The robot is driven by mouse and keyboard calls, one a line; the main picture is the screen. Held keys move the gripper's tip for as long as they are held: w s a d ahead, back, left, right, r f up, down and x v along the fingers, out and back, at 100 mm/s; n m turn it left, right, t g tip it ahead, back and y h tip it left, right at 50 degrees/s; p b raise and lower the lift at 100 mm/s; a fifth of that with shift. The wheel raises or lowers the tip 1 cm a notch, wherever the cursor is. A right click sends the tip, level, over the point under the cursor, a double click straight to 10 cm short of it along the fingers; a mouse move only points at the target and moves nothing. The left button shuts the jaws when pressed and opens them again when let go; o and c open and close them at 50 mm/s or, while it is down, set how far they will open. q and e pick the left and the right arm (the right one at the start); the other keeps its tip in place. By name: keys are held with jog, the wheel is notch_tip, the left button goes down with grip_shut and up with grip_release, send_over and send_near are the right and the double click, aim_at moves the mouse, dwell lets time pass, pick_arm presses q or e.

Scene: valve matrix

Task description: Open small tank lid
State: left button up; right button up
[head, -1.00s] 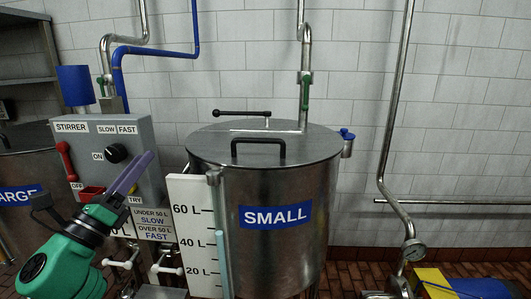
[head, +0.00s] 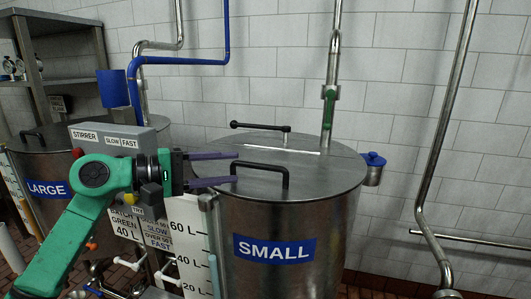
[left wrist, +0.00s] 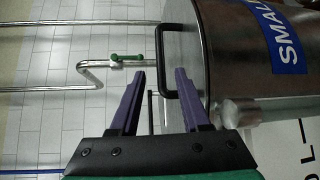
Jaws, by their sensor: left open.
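The small tank (head: 280,225) is a steel cylinder with a blue SMALL label, right of the middle in the head view. Its flat lid (head: 320,175) lies closed on top. A black U-shaped lid handle (head: 259,167) stands near the lid's front edge. My left gripper (head: 236,168) is open, its two purple fingers pointing right at the handle's left end. In the left wrist view the handle (left wrist: 162,62) is just beyond the fingertips (left wrist: 160,72), with no clear contact visible. My right gripper is out of view.
A black lever (head: 260,127) and a pipe with a green valve handle (head: 328,108) stand at the lid's rear. The grey stirrer box (head: 105,138) is behind my left arm. The large tank (head: 40,165) is at left. A blue-capped port (head: 373,165) sits at the right rim.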

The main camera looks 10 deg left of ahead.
aim_at(260, 166)
pick_arm(q)
jog(key=x, duration=0.2)
jog(key=p+x, duration=0.1)
jog(key=x, duration=0.1)
jog(key=p+x, duration=0.1)
jog(key=x, duration=0.1)
jog(key=shift+w+d+r, duration=0.15)
jog(key=shift+d+r, duration=0.1)
jog(key=shift+r, duration=0.05)
jog(key=p+x, duration=0.1)
jog(key=x, duration=0.2)
jog(key=shift+w+d+f, duration=0.1)
jog(key=shift+f, duration=0.4)
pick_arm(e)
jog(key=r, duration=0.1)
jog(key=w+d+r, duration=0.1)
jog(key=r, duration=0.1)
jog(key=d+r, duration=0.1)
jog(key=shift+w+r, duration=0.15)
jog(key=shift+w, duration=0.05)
pick_arm(q)
jog(key=shift+c, duration=0.4)
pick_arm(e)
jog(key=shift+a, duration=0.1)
